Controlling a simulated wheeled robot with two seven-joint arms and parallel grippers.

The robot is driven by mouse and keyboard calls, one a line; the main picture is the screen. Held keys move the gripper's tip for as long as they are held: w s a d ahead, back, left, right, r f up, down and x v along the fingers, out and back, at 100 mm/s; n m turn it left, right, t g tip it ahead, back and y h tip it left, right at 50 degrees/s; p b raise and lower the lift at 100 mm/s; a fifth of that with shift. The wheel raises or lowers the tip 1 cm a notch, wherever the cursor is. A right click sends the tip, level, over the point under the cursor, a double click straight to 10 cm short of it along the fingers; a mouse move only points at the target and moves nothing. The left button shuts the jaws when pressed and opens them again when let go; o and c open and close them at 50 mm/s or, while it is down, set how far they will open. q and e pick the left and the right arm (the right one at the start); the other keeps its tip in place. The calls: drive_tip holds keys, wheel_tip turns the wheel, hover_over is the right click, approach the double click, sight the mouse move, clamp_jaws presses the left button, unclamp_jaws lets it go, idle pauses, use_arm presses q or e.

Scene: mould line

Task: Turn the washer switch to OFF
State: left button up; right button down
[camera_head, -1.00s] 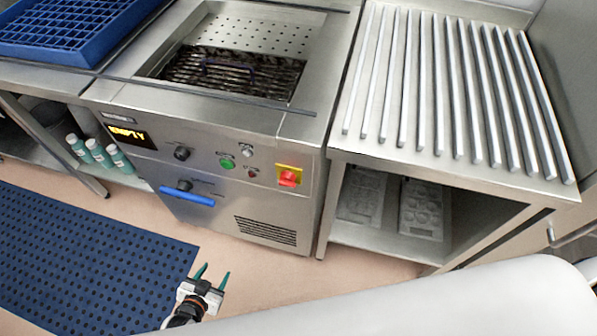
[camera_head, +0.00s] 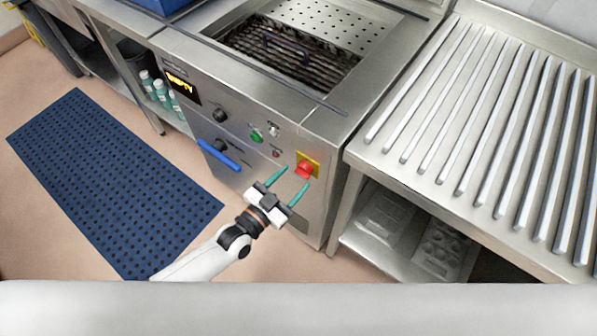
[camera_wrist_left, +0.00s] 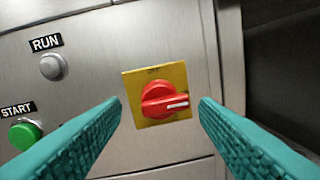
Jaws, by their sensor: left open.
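The washer (camera_head: 228,110) is a steel machine with a control panel on its front. Its switch is a red rotary knob (camera_head: 304,168) on a yellow plate (camera_head: 315,160), near the panel's right edge. In the left wrist view the red knob (camera_wrist_left: 163,100) has a white mark pointing right, and the yellow plate (camera_wrist_left: 134,84) has small lettering at its top, hard to read. My left gripper (camera_head: 288,180) is open and empty, with its teal fingers pointing at the switch. In the left wrist view the fingertips lie either side of the knob, apart from it. My right gripper is out of view.
Left of the switch are a green START button (camera_head: 257,135), a RUN lamp (camera_wrist_left: 53,67) and a blue handle (camera_head: 218,155). A ribbed steel table (camera_head: 400,172) adjoins on the right. A blue mat (camera_head: 110,180) lies on the floor.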

sight(299, 174)
use_arm(q)
drive_tip(key=shift+x, duration=1.55)
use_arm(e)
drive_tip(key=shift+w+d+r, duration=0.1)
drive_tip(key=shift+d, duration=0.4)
use_arm(q)
drive_tip(key=c, duration=0.8)
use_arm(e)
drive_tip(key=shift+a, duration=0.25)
